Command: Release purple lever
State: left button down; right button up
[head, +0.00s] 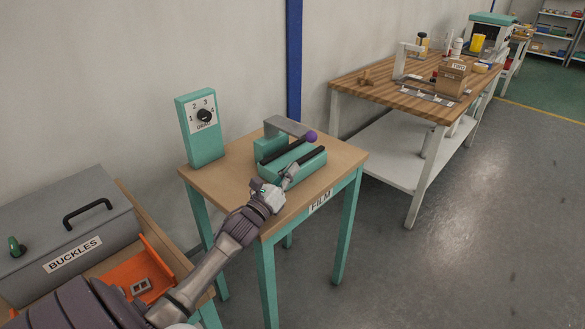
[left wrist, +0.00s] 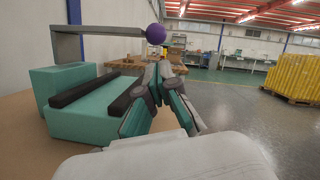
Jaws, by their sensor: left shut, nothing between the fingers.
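The lever is a grey arm with a purple ball knob (head: 311,136) at its right end. It belongs to a teal device with black rollers (head: 298,165) on the small wooden table marked FILM (head: 225,183). In the left wrist view the purple knob (left wrist: 156,34) is at the top centre, above and apart from my fingers. My left gripper (head: 291,170) is shut and empty at the front right of the device, below the knob. It also shows in the left wrist view (left wrist: 161,72). My right gripper is not in view.
A teal dial box (head: 203,145) stands at the table's back left. A grey BUCKLES box (head: 70,240) and an orange tray (head: 163,268) are at lower left. A larger workbench (head: 385,88) stands at the back right, with open floor in front.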

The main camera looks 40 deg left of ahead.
aim_at(292, 134)
pick_arm(q)
jog(key=x, duration=0.7)
jog(key=shift+w+p, duration=0.3)
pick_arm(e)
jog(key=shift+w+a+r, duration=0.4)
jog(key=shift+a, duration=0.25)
pick_arm(q)
jog(key=shift+r, duration=0.1)
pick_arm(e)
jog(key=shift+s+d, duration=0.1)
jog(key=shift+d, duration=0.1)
